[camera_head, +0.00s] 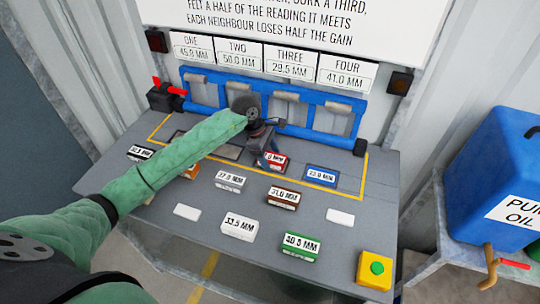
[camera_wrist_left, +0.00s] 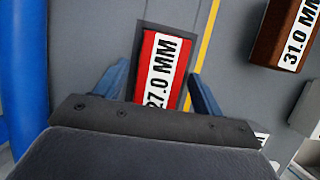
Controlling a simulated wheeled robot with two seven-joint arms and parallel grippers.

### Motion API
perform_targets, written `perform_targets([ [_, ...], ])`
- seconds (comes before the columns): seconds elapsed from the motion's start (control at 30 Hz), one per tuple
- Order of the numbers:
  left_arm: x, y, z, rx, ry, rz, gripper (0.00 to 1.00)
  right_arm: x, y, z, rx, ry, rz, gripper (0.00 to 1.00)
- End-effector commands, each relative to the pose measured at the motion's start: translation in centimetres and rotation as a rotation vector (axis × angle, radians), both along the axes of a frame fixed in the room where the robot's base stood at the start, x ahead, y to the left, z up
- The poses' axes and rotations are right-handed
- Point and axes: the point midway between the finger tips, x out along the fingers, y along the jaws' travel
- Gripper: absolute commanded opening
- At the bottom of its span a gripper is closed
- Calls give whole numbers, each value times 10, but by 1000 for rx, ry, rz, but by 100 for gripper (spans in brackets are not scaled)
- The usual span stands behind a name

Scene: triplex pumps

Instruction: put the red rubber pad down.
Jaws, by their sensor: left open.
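The red rubber pad (camera_wrist_left: 176,42) is a flat block with a white label that reads "27.0 MM" in the left wrist view. It lies on the grey bench and sits between the fingers of my left gripper (camera_wrist_left: 163,85), with a gap on each side. The gripper is open. In the head view the pad (camera_head: 277,161) shows partly, behind my left gripper (camera_head: 262,158), on the bench near the blue pipe frame. The pad's near end is hidden by the gripper in the wrist view. My right gripper is not in view.
A blue block (camera_head: 322,176) lies right of the red pad and a brown block (camera_head: 284,197) lies in front. White blocks (camera_head: 240,226), a green block (camera_head: 300,246) and a yellow box with a green button (camera_head: 375,268) stand nearer. A blue pipe frame (camera_head: 310,115) runs along the back.

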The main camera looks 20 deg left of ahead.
Motion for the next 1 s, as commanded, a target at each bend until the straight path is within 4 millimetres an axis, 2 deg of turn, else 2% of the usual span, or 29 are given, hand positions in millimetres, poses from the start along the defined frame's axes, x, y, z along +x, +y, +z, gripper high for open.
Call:
perform_targets([
  [0.2, 0, 0, 4, 0, 0, 0, 69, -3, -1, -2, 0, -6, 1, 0],
  [0.37, 1, 12, 30, 2, -3, 0, 69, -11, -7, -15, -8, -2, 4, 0],
  [0.7, 1, 36, 88, 2, -1, -1, 69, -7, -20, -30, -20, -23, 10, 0],
  [1.0, 2, 45, 112, -1, 0, 0, 69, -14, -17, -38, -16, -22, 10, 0],
])
